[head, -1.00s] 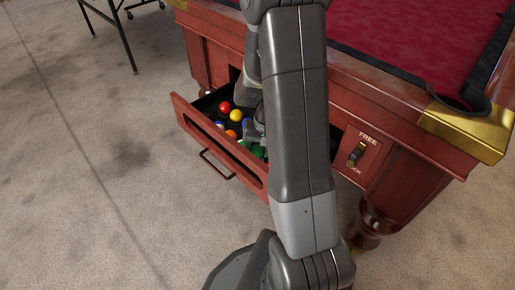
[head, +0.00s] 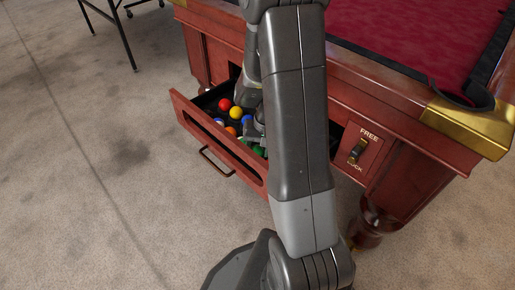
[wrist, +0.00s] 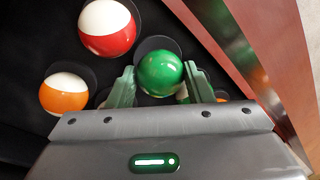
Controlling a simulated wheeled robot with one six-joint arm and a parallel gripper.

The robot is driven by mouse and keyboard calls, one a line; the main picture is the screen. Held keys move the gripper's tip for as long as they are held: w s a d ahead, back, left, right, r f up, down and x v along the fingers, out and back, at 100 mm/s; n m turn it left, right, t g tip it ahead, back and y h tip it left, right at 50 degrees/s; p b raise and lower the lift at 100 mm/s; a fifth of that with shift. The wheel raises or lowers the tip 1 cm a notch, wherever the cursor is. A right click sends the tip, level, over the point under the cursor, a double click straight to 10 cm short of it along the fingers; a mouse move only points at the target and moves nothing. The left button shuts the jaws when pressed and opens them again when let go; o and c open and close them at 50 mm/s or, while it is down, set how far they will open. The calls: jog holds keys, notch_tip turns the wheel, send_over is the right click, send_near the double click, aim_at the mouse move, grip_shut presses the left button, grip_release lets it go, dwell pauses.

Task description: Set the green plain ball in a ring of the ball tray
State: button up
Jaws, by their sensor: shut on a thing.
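The green plain ball (wrist: 160,73) sits between the two fingers of my gripper (wrist: 159,88) in the wrist view. The gripper is shut on it. Dark round rings of the ball tray (wrist: 157,45) show behind the green ball and around other balls; I cannot tell whether the green ball touches a ring. In the head view my gripper (head: 256,132) is low inside the open drawer, largely hidden by my arm. Some green (head: 258,151) shows beside it there, but I cannot tell which ball it is.
A red-and-white ball (wrist: 107,27) and an orange-and-white ball (wrist: 65,94) lie left of the green ball. A red ball (head: 225,104) and a yellow ball (head: 236,113) lie farther back. The wooden drawer front (head: 215,140) stands close by, under the pool table (head: 400,80).

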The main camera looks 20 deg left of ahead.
jog(key=shift+f+b, duration=0.35)
jog(key=shift+f, duration=0.2)
jog(key=o, duration=1.1)
jog(key=shift+o, duration=0.2)
notch_tip(320, 180, up, 14)
jog(key=w+d+p, duration=0.1)
jog(key=d+p, duration=0.1)
jog(key=p, duration=0.2)
jog(key=shift+d+f+p, duration=0.2)
jog(key=shift+p, duration=0.15)
